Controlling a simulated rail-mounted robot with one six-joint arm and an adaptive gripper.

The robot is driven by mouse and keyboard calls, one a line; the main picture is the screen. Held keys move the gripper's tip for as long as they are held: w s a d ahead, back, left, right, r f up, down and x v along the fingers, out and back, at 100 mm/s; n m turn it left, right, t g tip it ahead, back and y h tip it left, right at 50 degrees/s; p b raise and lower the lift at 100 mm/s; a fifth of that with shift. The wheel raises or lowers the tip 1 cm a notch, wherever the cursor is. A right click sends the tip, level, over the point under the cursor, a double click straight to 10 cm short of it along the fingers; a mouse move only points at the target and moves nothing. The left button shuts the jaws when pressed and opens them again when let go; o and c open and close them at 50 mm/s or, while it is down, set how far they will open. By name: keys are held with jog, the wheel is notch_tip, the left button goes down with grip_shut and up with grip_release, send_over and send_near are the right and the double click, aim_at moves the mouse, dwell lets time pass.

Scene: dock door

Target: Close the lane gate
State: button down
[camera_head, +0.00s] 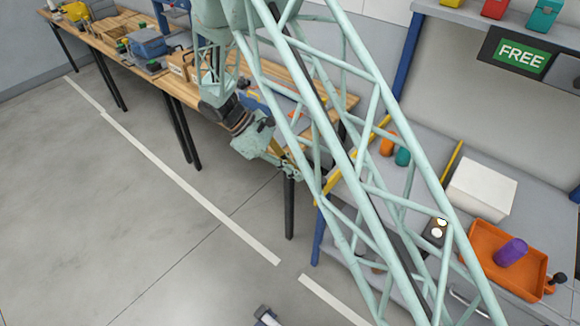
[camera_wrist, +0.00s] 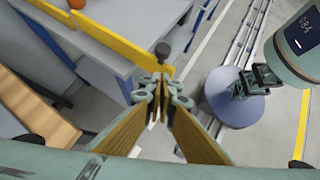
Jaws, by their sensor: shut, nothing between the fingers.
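A yellow bar, which looks like the lane gate (camera_wrist: 122,44), runs along the edge of the grey shelf unit in the wrist view. A black knob (camera_wrist: 163,49) on a short stem stands near its right end. My gripper (camera_wrist: 163,82) is shut and empty, its fingertips just below the knob and close to the bar's end; I cannot tell whether they touch. In the head view, my gripper (camera_head: 291,172) is beside the yellow bar (camera_head: 330,187), which is partly hidden behind my lattice column. Whether the gate is open or shut is not clear.
A wooden workbench (camera_head: 135,42) with boxes and tools stands left. The grey shelf carries an orange tray (camera_head: 488,245) with a purple cylinder (camera_head: 511,252), a white box (camera_head: 482,188) and a second yellow bar (camera_head: 452,160). A green FREE sign (camera_head: 521,55) hangs above.

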jog(key=shift+s+d, duration=0.15)
jog(key=shift+d, duration=0.85)
jog(key=shift+s+d, duration=0.15)
jog(key=shift+d, duration=0.85)
jog(key=shift+s+d, duration=0.1)
jog(key=shift+s, duration=0.05)
